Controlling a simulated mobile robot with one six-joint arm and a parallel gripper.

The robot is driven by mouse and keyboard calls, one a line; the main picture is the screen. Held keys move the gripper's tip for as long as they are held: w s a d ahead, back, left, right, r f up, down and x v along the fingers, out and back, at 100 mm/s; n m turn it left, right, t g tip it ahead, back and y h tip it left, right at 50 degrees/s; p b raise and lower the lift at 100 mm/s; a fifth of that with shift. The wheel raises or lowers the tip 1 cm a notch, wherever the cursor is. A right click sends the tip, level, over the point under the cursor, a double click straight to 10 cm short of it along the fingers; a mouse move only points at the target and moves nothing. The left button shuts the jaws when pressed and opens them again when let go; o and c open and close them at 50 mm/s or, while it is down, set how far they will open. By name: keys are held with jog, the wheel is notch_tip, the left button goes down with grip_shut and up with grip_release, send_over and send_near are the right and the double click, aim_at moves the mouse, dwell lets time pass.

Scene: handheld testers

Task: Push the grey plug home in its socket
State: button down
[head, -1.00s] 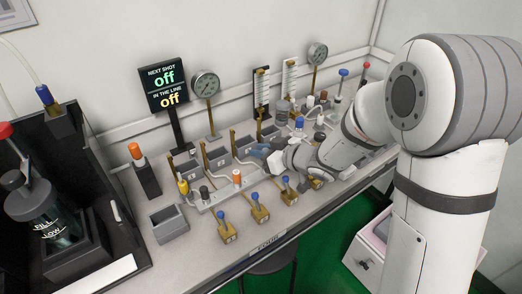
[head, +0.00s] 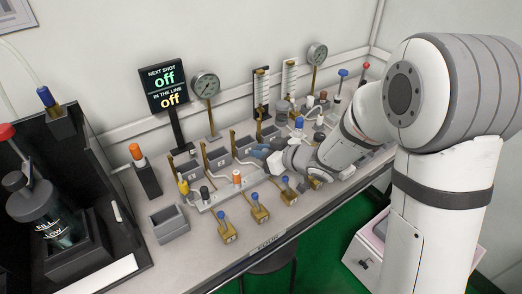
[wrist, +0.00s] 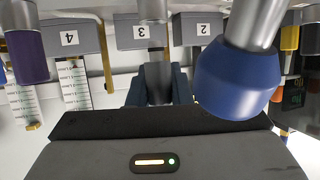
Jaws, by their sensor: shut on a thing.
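My gripper (wrist: 159,90) is shut on a grey cylindrical piece, which looks like the grey plug (wrist: 158,78), between its dark blue fingers in the wrist view. The ends of the plug and its socket are not clear there.
A blue-capped piece (wrist: 236,80) stands close to the right finger in the wrist view, and a purple one (wrist: 26,56) is at left. Grey numbered boxes (wrist: 140,30) line the background. Brass valves with blue levers (head: 259,212) stand along the bench's front edge.

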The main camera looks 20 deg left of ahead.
jog(key=shift+f+b, duration=0.7)
jog(key=shift+f, duration=0.3)
dwell(0.3)
jog(key=c, duration=1.2)
grip_release()
jog(key=shift+c, duration=0.2)
jog(key=shift+d+r, duration=0.1)
jog(key=p+v, duration=0.1)
jog(key=v, duration=0.5)
jog(key=shift+d, duration=0.15)
jog(key=shift+s+d+r, duration=0.2)
jog(key=shift+s+d, duration=0.2)
jog(key=shift+d, duration=0.1)
